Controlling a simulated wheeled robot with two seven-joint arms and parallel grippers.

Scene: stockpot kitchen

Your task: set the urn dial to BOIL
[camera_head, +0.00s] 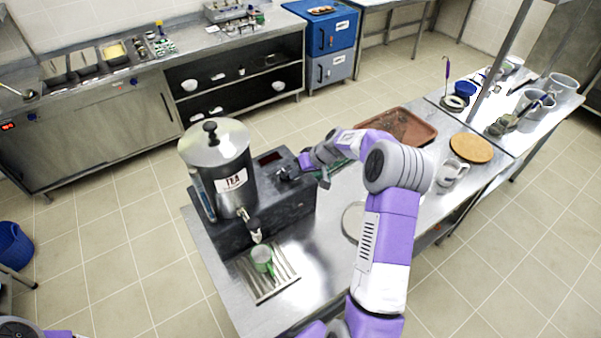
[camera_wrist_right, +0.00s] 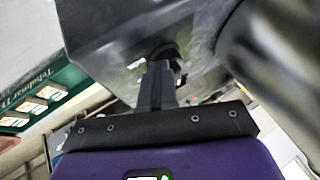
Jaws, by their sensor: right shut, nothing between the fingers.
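The steel tea urn (camera_head: 222,168) with a black-knobbed lid stands on the worktop, joined to a dark control box (camera_head: 265,208). The dial (camera_head: 284,174) is a small dark knob on the box's side facing my right arm. My right gripper (camera_head: 300,172) is at that side, its fingers pointing at the dial. In the right wrist view the shut fingers (camera_wrist_right: 158,84) reach up to the dark round dial (camera_wrist_right: 163,52), which they partly hide. I cannot tell whether they touch it. The dial's setting is not readable. My left gripper is out of view.
A green box (camera_wrist_right: 35,85) lies beside the control box. A brown tray (camera_head: 420,130) and a round cork mat (camera_head: 471,148) lie farther right.

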